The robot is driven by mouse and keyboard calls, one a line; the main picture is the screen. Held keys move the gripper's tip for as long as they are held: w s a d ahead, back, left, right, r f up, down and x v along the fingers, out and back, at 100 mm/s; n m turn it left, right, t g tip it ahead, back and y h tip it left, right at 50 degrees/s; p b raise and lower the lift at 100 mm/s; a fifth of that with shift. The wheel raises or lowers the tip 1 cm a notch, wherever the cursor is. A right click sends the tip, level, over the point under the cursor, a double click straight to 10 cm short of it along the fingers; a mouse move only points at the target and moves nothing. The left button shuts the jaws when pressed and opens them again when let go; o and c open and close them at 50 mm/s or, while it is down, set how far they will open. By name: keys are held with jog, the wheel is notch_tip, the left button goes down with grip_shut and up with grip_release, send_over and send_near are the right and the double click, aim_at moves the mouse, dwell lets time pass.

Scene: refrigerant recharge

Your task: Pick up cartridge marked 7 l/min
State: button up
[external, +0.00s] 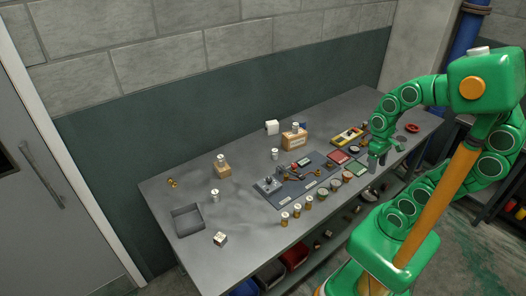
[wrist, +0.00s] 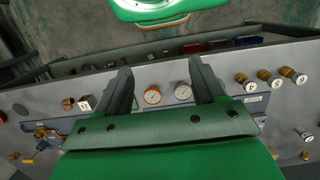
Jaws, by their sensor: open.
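Several small brass cylinders with pale tops stand in a row along the bench's front edge, among them one nearest the camera (external: 284,218) and one farther right (external: 308,202). In the wrist view they are at the right (wrist: 242,79), (wrist: 264,75), (wrist: 288,73). My gripper (external: 377,160) is over the right part of the bench, to the right of the row. In the wrist view my gripper (wrist: 160,76) has its fingers apart, with nothing held between them.
Two round dials (wrist: 152,95), (wrist: 183,91) lie below the gap between my fingers. A dark mat (external: 268,196) with fittings lies mid-bench. A grey tray (external: 188,219) and a small white cube (external: 220,239) are at left. A wooden block (external: 294,141) stands at the back.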

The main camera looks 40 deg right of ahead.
jog(key=w+a+m+y, duration=0.1)
jog(key=w+a+y, duration=0.35)
jog(key=a, duration=0.35)
jog(key=w+a+m+y, duration=0.1)
jog(key=w+a+y, duration=0.2)
jog(key=w+a, duration=0.45)
jog(key=w+a+r+m+t+y, duration=0.1)
jog(key=w+a+r+m+y, duration=0.1)
jog(key=w+a+y, duration=0.3)
jog(key=m+t+h, duration=0.2)
jog(key=m+t, duration=0.9)
jog(key=m, duration=0.8)
send_over(277, 150)
jog(key=s+a, duration=0.1)
jog(key=s, duration=0.4)
notch_tip(277, 150, down, 11)
jog(key=d+f+m, duration=0.1)
jog(key=f, duration=0.1)
jog(key=w+d+f+m+h, duration=0.1)
jog(key=f+m, duration=0.1)
jog(key=f, duration=0.1)
jog(key=d+f+m, duration=0.1)
jog(key=d+f, duration=0.1)
jog(key=shift+w+f+m, duration=0.2)
jog(key=shift+f+m, duration=0.1)
jog(key=shift+f, duration=0.1)
jog(key=shift+x, duration=3.9)
jog(key=shift+f, duration=0.2)
jog(key=shift+s, duration=0.1)
